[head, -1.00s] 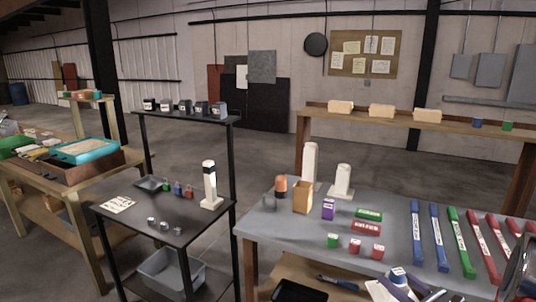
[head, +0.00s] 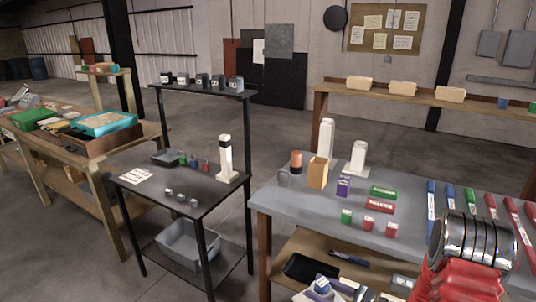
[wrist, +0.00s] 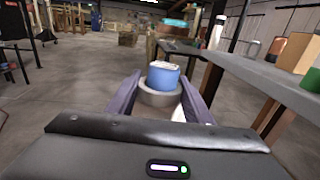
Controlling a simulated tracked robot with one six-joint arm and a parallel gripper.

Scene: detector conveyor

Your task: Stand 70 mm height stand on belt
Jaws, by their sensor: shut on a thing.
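My gripper (wrist: 160,97) is shut on a blue cylinder (wrist: 163,78) with a pale top and a grey ring around its lower part. It may be the 70 mm height stand; any label is too small to read. The cylinder sits upright between the dark fingers in the wrist view, clear of any surface. The belt is not clearly seen in either view.
The grey bench (head: 290,205) holds white posts, small blocks and coloured bars. A black table (head: 200,212) with a white post and small parts stands to its left. A gap of open floor separates them. A wooden table (head: 95,160) is farther left.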

